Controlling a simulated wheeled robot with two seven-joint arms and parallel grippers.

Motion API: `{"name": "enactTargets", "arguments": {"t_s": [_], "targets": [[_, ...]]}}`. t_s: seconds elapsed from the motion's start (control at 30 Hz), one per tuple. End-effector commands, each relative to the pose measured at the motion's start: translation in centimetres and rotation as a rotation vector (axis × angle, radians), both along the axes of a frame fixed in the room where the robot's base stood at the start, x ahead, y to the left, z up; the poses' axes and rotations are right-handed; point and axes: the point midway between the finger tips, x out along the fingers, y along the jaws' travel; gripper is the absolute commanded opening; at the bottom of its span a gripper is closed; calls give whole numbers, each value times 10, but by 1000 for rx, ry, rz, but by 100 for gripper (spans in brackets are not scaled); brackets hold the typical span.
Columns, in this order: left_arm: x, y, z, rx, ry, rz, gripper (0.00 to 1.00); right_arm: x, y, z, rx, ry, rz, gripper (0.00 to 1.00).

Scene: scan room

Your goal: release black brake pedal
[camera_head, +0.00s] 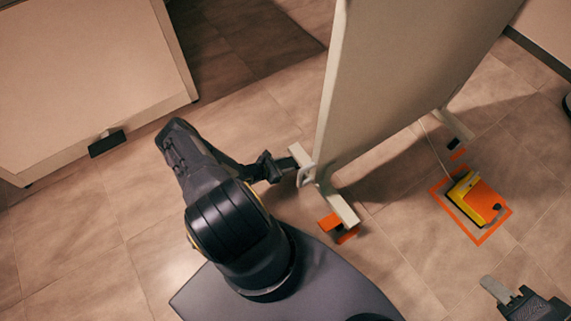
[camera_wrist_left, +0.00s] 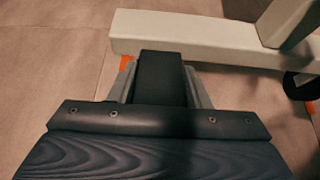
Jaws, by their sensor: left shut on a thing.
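My left gripper (camera_head: 272,167) reaches down beside the pale foot of a large upright panel (camera_head: 395,75). In the left wrist view, a black pedal (camera_wrist_left: 160,78) sits between the two grey fingers of this gripper (camera_wrist_left: 160,90), and the fingers are closed on its sides. The pedal's far end lies close to the pale foot bar (camera_wrist_left: 200,38). In the head view the gripper hides most of the pedal. My right gripper (camera_head: 510,295) is partly in view at the bottom right, away from the panel; its jaw opening is not clear.
A yellow and orange device (camera_head: 478,200) lies inside an orange floor outline to the right. Another pale panel with a black tab (camera_head: 107,144) stands at the upper left. Tiled floor between them is clear.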

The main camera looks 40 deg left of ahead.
Motion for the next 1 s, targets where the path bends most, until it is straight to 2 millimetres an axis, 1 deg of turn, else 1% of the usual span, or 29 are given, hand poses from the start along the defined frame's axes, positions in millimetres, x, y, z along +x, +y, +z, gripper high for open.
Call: {"name": "enactTargets", "arguments": {"t_s": [0.2, 0.23, 0.37, 0.6, 0.7, 0.77, 1.0], "targets": [[0, 0, -1, 0, 3, 2, 3, 0, 0, 0, 0, 0, 0, 36], [0, 0, -1, 0, 3, 2, 47, 0, 0, 0, 0, 0, 0, 36], [0, 0, 0, 0, 2, 0, 64, 0, 0, 0, 0, 0, 0, 36], [0, 0, 0, -1, 1, 0, 65, 0, 0, 0, 0, 0, 0, 36], [-3, 1, 2, 0, 1, 1, 65, 0, 0, 2, 0, 0, 0, 36], [-8, 3, 6, 1, 2, 2, 65, 0, 0, 5, 0, 0, 0, 36], [-43, 13, 27, 0, 2, 3, 65, 0, 0, 21, 0, 0, 0, 36]]}}
